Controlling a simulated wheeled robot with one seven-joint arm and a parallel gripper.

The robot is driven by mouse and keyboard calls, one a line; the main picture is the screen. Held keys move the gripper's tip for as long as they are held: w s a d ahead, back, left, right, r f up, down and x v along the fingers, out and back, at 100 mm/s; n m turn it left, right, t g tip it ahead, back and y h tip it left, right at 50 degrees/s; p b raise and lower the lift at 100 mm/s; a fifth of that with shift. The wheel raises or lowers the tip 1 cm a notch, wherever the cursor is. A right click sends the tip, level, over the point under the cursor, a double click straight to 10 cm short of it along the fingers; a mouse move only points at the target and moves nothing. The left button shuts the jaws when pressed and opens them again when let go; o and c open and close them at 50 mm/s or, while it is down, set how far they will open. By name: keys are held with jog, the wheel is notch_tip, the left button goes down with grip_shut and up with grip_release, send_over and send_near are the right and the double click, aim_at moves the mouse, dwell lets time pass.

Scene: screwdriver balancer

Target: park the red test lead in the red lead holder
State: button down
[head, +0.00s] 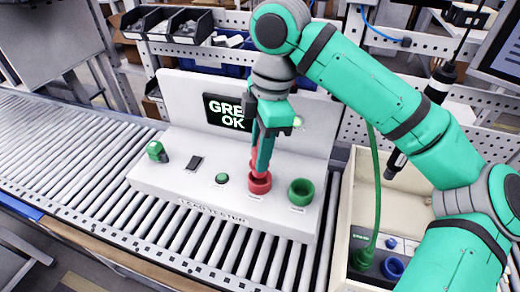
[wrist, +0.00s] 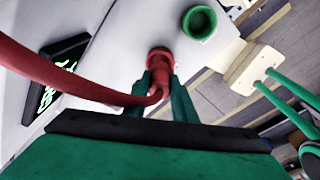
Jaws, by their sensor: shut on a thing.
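The red test lead (wrist: 62,82) runs in from the left in the wrist view and bends down to its red plug (wrist: 159,78). My gripper (wrist: 158,92) is shut on the plug, with one green finger on each side. The plug's tip is at the red socket (head: 259,183) on the white tester; how deep it sits cannot be told. In the head view my gripper (head: 261,160) points down just above this socket and hides most of the lead. I cannot make out a holder marked red; blue rings (head: 392,268) show in the tray at the right.
An empty green socket (head: 300,191) stands right beside the red one. The tester's screen (head: 226,112) reads "GRE" and "OK", partly covered. A green lead (head: 376,195) stands plugged in the beige tray (head: 343,225). A screwdriver (head: 436,86) hangs at the right.

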jog(key=shift+w+f, duration=0.1)
jog(key=shift+f, duration=0.45)
dwell(0.4)
jog(key=shift+f, duration=0.4)
jog(key=shift+f, duration=1)
jog(key=shift+f, duration=0.1)
jog(key=c, duration=1.4)
grip_release()
jog(key=r, duration=0.3)
jog(key=d+r, duration=0.1)
jog(key=r, duration=0.6)
jog(key=shift+w+d+r, duration=0.2)
jog(key=shift+w+r, duration=0.1)
jog(key=shift+r, duration=0.05)
